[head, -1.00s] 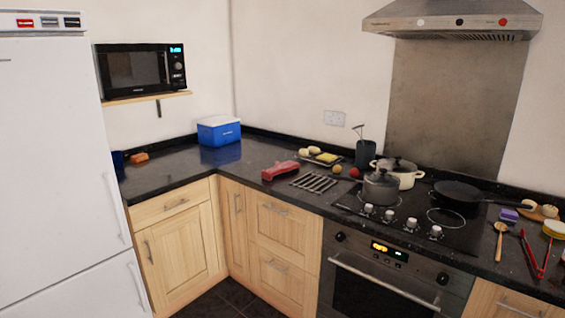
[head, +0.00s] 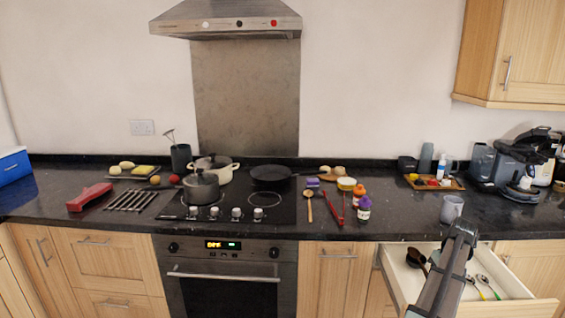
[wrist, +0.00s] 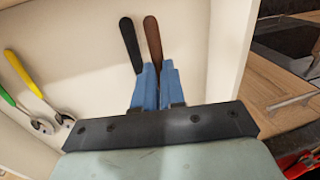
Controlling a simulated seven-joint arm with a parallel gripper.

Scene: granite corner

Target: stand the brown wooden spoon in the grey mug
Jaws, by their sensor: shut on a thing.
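The brown wooden spoon (wrist: 153,40) lies in the open drawer, and its dark brown handle shows in the wrist view. My gripper (wrist: 159,67) is shut on this handle, with its blue fingers on either side. The rest of the spoon is hidden behind the fingers and the gripper body. The grey mug (head: 452,208) stands upright on the counter, behind the open drawer. In the head view my arm reaches over the drawer, and I cannot make out the fingers there.
The open drawer (head: 525,308) also holds a black-handled utensil (wrist: 130,44) close beside the spoon, and yellow-handled (wrist: 23,72) and green-handled (wrist: 8,98) utensils. A lighter wooden spoon (head: 309,206) and red tongs (head: 340,212) lie by the hob. A wooden tray (head: 434,184) stands behind the mug.

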